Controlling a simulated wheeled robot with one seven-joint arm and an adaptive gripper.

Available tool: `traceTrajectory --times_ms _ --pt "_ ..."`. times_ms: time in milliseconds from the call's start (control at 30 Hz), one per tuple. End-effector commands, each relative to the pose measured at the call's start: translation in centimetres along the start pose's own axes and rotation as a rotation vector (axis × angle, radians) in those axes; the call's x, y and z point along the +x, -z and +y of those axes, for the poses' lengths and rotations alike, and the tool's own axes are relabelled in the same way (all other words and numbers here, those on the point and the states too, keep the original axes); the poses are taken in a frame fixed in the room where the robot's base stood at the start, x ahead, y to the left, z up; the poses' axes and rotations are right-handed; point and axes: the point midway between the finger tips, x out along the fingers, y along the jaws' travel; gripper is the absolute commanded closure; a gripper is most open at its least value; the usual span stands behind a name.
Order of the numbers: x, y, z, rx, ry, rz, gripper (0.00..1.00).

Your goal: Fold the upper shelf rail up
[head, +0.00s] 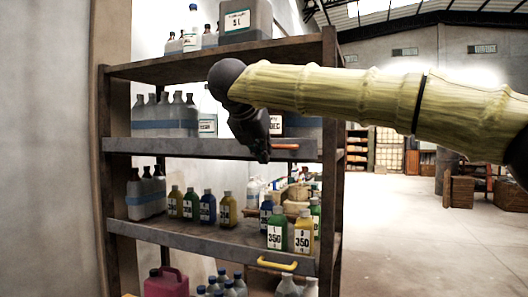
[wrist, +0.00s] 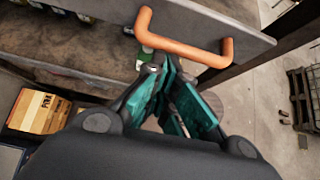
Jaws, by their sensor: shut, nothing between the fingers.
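My gripper (head: 262,157) is shut and empty, in front of the rail just left of the handle. In the wrist view my fingertips (wrist: 160,68) are close to the handle, not around it; contact cannot be told.
The lower shelf rail (head: 190,238) has a yellow handle (head: 278,265). Bottles stand on the shelves, including a green one (head: 277,232) at the lower front. A right post (head: 328,150) bounds the rack. Open floor (head: 400,230) lies to the right.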

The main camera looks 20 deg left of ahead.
Motion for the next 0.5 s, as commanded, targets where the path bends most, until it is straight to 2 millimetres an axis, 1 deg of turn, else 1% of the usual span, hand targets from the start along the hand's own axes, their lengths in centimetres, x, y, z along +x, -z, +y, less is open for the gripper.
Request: traceTrajectory --times_ms 500 --pt "-0.20 -0.58 -0.10 0.003 -0.001 -0.006 1.00"
